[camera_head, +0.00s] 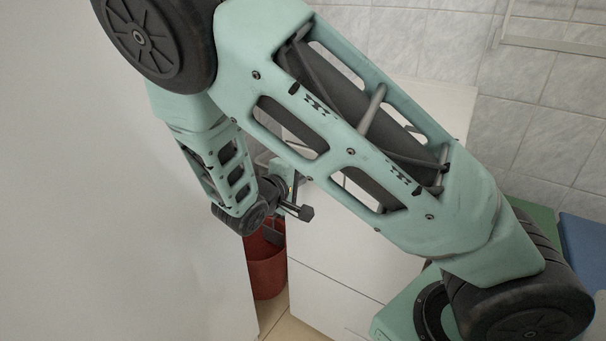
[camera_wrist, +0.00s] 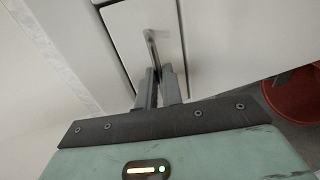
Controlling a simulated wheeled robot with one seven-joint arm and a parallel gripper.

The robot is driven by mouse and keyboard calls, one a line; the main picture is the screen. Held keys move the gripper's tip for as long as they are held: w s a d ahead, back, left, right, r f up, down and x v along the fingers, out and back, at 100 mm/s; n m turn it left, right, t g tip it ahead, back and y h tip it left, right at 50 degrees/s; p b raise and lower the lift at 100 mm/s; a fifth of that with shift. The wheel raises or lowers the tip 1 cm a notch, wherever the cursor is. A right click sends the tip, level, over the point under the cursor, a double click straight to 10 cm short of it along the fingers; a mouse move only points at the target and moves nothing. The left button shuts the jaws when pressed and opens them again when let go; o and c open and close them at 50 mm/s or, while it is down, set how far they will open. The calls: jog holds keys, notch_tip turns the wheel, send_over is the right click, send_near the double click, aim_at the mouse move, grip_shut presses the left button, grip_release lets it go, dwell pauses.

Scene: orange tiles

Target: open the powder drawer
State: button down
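A pale drawer front (camera_wrist: 122,32) fills the upper middle of the wrist view, with dark seams along its sides. A thin grey bar handle (camera_wrist: 151,46) stands out from it. My gripper (camera_wrist: 160,72) points at this front; its two grey fingers are close together, with the lower end of the handle between their tips. In the head view my gripper (camera_head: 303,212) is small, beside the white cabinet (camera_head: 340,255), and my arm covers much of that cabinet. The drawer looks closed or nearly so. I see no label or contents.
A red bin (camera_head: 267,268) stands on the floor left of the cabinet; it also shows at the right of the wrist view (camera_wrist: 292,98). A large white surface (camera_head: 110,220) fills the left of the head view. Tiled wall lies behind.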

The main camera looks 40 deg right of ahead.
jog(key=f+p+v, duration=0.1)
jog(key=v, duration=0.7)
jog(key=shift+a+f, duration=0.3)
jog(key=c, duration=1.6)
grip_release()
jog(key=shift+o, duration=0.2)
jog(key=shift+s, duration=0.1)
jog(key=p+v, duration=0.1)
jog(key=v, duration=1.6)
jog(key=shift+a+p, duration=0.2)
jog(key=shift+p, duration=0.1)
jog(key=shift+s, duration=0.1)
